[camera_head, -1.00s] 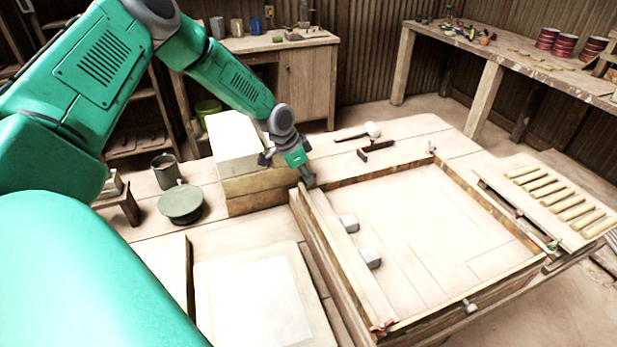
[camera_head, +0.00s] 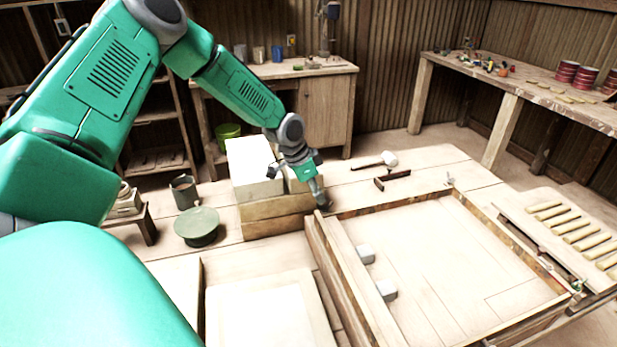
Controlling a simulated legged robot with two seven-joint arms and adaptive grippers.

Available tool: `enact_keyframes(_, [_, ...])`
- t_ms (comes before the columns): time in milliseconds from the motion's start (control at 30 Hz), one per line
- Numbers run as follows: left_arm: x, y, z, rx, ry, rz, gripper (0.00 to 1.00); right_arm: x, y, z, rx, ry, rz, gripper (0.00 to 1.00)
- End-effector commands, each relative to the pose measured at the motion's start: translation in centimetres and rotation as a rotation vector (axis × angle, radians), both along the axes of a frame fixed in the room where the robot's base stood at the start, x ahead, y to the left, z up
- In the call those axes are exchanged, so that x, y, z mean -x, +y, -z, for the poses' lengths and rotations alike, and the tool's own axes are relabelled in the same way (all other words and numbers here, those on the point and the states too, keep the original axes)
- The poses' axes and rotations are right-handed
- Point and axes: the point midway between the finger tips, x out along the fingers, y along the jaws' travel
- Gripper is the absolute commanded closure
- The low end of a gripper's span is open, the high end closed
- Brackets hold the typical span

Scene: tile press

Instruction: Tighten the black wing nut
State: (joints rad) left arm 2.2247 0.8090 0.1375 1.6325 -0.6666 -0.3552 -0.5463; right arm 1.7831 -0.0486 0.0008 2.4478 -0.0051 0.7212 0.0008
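A wooden press frame (camera_head: 345,272) lies on the workbench at the lower right. My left gripper (camera_head: 323,203) points down at its back left corner, with the fingertips at or very near the corner. The fingers look close together, but they are too small and dark to tell whether they are open or shut on something. I cannot make out the black wing nut; the gripper may cover it. A pale metal wing nut (camera_head: 450,180) stands at the frame's far right corner. My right gripper is out of view.
White blocks (camera_head: 252,165) on a wooden block stand just left of the gripper. A round green lidded pot (camera_head: 197,224) and a dark mug (camera_head: 184,190) stand further left. A mallet (camera_head: 388,159) and a dark wooden tool (camera_head: 393,180) lie behind the frame. Two grey blocks (camera_head: 366,254) sit inside it.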

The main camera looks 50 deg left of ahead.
Motion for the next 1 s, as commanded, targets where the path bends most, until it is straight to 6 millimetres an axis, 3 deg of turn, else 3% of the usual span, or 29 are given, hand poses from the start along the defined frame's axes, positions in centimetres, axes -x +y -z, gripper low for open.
enact_keyframes(200, [1.4,1.0,-3.8,0.003,-0.003,-0.001,0.64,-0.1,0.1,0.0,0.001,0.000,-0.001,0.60])
enact_keyframes(400, [2.1,1.5,-5.7,0.003,0.000,-0.001,0.64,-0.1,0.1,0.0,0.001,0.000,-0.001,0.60])
enact_keyframes(1000, [2.4,1.6,-6.2,0.002,0.002,-0.001,0.64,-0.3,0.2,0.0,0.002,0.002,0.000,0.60])
